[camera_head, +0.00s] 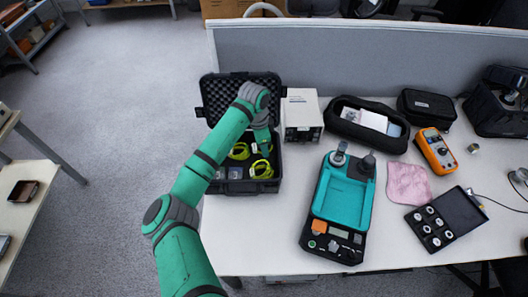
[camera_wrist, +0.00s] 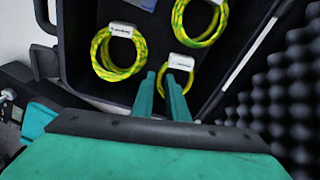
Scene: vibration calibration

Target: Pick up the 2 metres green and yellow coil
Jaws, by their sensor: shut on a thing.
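Green and yellow coils with white label bands lie in an open black case (camera_head: 235,188). In the wrist view one coil (camera_wrist: 96,50) is at the left and another coil (camera_wrist: 213,36) at the top right. A third coil (camera_wrist: 181,62) is between my gripper's (camera_wrist: 168,78) teal fingertips, which are shut on it at its white label; the fingers hide part of it. The head view shows a left coil (camera_head: 239,151) and a front coil (camera_head: 261,169); my gripper (camera_head: 264,148) reaches down into the case. The label lengths are too small to read.
The case's foam-lined lid (camera_head: 235,92) stands open at the back. A white box (camera_head: 301,112) is close on the right, then a teal-topped device (camera_head: 343,190), a black pouch (camera_head: 368,125) and an orange meter (camera_head: 436,150). A grey partition (camera_head: 380,60) stands behind.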

